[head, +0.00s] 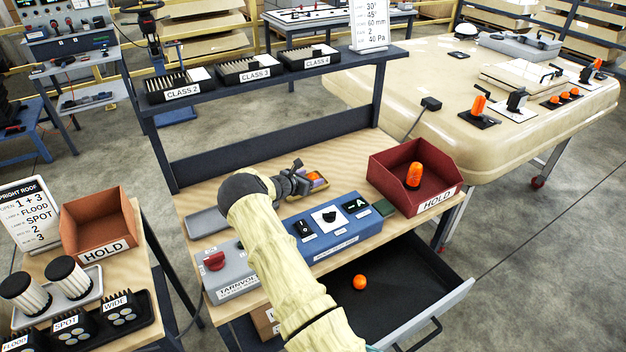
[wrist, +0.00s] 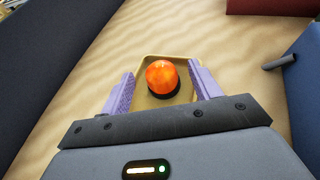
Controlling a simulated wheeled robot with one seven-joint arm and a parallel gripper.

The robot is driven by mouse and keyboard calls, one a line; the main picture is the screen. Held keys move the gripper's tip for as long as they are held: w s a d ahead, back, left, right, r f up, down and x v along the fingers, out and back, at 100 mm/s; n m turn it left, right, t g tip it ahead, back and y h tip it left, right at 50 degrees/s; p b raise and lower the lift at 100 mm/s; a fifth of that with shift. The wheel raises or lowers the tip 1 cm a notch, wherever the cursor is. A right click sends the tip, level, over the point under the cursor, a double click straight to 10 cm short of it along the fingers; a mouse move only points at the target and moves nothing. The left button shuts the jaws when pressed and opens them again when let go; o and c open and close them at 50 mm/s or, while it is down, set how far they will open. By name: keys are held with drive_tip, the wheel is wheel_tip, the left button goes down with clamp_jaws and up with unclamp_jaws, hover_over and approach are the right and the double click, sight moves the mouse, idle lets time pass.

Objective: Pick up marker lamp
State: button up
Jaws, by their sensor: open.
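An orange dome lamp (wrist: 162,76) with a dark base stands in a small tan tray (wrist: 146,62) on the wooden bench. My gripper (wrist: 163,88) is open, with its two purple fingers on either side of the lamp in the picture. I cannot tell how far above it they are. In the head view, my gripper (head: 304,184) is over the bench, beside the small tray (head: 319,183), which it partly hides. Other orange lamps show: one in the red HOLD bin (head: 381,179), one lying in the open drawer (head: 360,282), and several on the cream panel (head: 410,80).
A blue control box (head: 325,250) and a grey box with a red knob (head: 235,282) stand along the bench's front. The open drawer (head: 420,278) juts out below. A shelf (head: 275,85) with class-labelled trays runs behind. Bare wood (wrist: 225,45) lies around the small tray.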

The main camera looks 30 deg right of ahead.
drive_tip(key=c, duration=1.1)
drive_tip(key=shift+o, duration=0.2)
drive_tip(key=shift+r, duration=0.1)
wheel_tip(320, 180, up, 10)
drive_tip(key=b, duration=0.1)
drive_tip(key=shift+b, duration=0.4)
